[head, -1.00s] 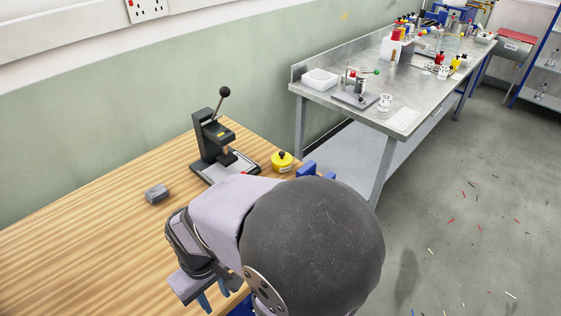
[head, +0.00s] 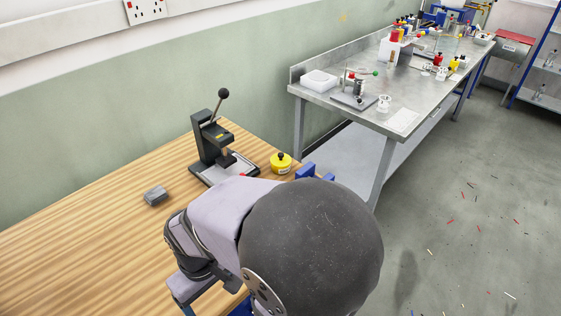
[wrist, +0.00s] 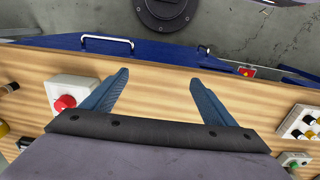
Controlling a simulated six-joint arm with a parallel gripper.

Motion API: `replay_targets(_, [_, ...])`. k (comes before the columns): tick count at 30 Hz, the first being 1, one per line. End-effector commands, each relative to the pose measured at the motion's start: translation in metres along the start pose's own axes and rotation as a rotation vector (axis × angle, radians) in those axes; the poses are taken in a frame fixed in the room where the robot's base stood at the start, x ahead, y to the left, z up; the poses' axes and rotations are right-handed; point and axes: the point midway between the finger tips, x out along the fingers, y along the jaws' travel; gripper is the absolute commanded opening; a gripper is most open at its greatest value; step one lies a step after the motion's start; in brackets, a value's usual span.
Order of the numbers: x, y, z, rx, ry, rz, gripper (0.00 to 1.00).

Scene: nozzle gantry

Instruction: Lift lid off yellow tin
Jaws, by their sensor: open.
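The yellow tin (head: 281,164) stands upright on the wooden bench, right of the black lever press. A small black knob (head: 281,156) shows on top of its lid, and the lid is on the tin. In the head view my arm is in front, and my gripper is low at the left of it, well nearer than the tin and apart from it. In the wrist view my gripper (wrist: 158,85) has its two blue fingers wide apart with nothing between them. A sliver of yellow at the left edge there is too little to identify.
The black lever press (head: 213,140) stands close left of the tin. A grey block (head: 155,195) lies on the bench (head: 70,240). The wrist view shows a red button box (wrist: 66,97) left of the fingers and a white tray (wrist: 300,123) at right.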

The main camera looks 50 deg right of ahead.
Motion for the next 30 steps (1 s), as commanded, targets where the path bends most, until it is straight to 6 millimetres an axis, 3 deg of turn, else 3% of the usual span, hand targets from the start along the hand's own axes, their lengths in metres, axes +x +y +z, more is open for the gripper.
replay_targets(7, [0.0,0.0,-0.001,0.001,0.001,0.0,0.79])
replay_targets(11, [-0.003,0.006,-0.014,0.027,0.017,0.0,0.79])
replay_targets(14, [-0.008,0.021,-0.041,0.081,0.054,0.001,0.79])
replay_targets(17, [-0.015,0.051,-0.082,0.166,0.112,0.008,0.79])
replay_targets(20, [-0.023,0.099,-0.129,0.274,0.187,0.024,0.79])
replay_targets(24, [-0.031,0.192,-0.183,0.438,0.301,0.065,0.79])
replay_targets(27, [-0.034,0.263,-0.205,0.544,0.378,0.104,0.79])
replay_targets(30, [-0.037,0.329,-0.213,0.633,0.44,0.144,0.79])
